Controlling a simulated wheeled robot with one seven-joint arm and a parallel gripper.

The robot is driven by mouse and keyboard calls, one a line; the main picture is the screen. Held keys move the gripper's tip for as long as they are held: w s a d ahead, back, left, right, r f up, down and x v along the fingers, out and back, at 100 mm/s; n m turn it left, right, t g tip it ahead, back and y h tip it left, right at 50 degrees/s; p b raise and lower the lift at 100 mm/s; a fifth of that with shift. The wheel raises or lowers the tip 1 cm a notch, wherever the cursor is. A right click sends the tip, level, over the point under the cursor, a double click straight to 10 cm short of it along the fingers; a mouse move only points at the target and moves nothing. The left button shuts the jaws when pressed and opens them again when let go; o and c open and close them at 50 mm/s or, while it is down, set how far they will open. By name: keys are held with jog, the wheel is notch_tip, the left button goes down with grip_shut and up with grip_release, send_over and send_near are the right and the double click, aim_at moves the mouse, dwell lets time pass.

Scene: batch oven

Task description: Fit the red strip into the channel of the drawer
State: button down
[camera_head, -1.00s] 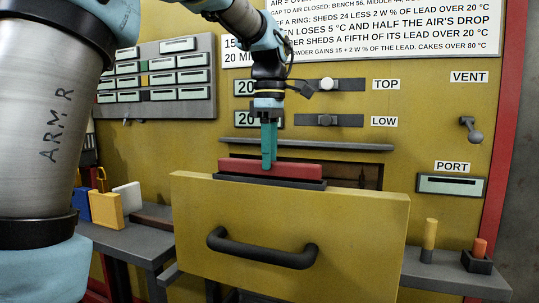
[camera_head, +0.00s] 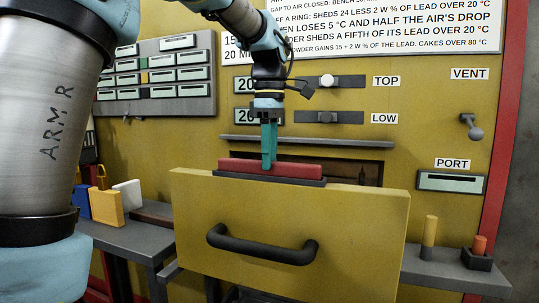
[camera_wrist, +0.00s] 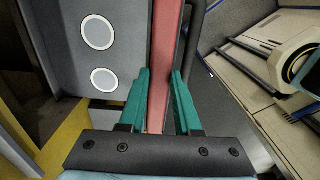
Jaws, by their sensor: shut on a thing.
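The red strip (camera_head: 300,170) lies lengthwise at the top of the dark channel (camera_head: 228,179) behind the front panel of the yellow drawer (camera_head: 290,215). My gripper (camera_head: 268,158) points straight down with its teal fingers shut on the strip, a little left of its middle. In the wrist view the red strip (camera_wrist: 161,75) runs between the two teal fingers (camera_wrist: 158,100). The strip looks level and in line with the channel. The front panel hides the channel's lower part, so I cannot tell how deep the strip sits.
The drawer is pulled out, with a black handle (camera_head: 262,247) on its front. A grey shelf on the left holds a yellow block (camera_head: 106,207) and a white one (camera_head: 128,195). A yellow cylinder (camera_head: 429,232) and a red plug (camera_head: 479,245) stand at right.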

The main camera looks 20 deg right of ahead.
jog(key=shift+f, duration=0.3)
dwell(0.4)
jog(key=c, duration=0.5)
grip_release()
jog(key=shift+r, duration=0.1)
